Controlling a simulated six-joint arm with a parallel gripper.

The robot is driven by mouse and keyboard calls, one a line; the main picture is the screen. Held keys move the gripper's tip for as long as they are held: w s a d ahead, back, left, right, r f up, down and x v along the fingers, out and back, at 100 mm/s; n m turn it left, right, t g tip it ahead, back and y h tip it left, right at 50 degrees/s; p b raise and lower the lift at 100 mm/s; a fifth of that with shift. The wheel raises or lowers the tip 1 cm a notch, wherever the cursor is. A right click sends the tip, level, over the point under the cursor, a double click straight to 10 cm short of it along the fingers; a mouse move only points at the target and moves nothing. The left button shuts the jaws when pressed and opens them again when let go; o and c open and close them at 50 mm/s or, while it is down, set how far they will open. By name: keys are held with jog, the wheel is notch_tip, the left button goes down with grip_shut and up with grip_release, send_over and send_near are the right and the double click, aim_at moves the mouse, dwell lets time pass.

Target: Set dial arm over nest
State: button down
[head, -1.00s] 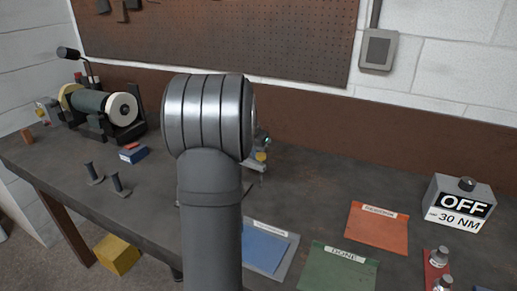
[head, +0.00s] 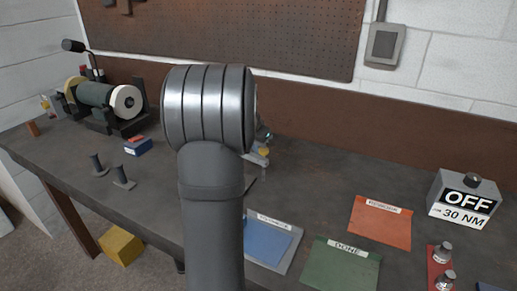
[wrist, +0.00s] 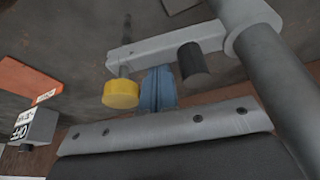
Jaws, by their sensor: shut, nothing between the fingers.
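The dial arm (wrist: 165,47) is a grey bar in the wrist view, joined by a collar to a thick dark post (wrist: 275,70). A yellow dial (wrist: 121,94) on a thin stem is at its left end. A black knob (wrist: 193,65) stands on the bar. My gripper (wrist: 158,88) shows as blue fingers shut together, empty, close beside the black knob and left of it; contact cannot be told. In the head view my arm hides the gripper and most of the stand; the yellow dial (head: 264,152) shows past its right edge. I cannot make out the nest.
A grinder (head: 100,100) and two dark pegs (head: 122,178) stand on the left of the bench. A blue mat (head: 268,243), green mat (head: 340,265) and orange mat (head: 380,225) lie right of my arm. The OFF box (head: 464,200) stands far right.

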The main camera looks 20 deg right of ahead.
jog(key=s+a+m+g, duration=0.1)
jog(key=a+m+g, duration=0.3)
jog(key=a+m, duration=0.7)
jog(key=shift+a+m+g, duration=0.3)
jog(key=shift+a+m, duration=0.05)
jog(key=shift+m, duration=1.55)
jog(key=shift+a, duration=0.1)
notch_tip(320, 180, up, 9)
jog(key=shift+s+d+r, duration=0.2)
jog(key=shift+s+d, duration=0.1)
jog(key=shift+d, duration=0.05)
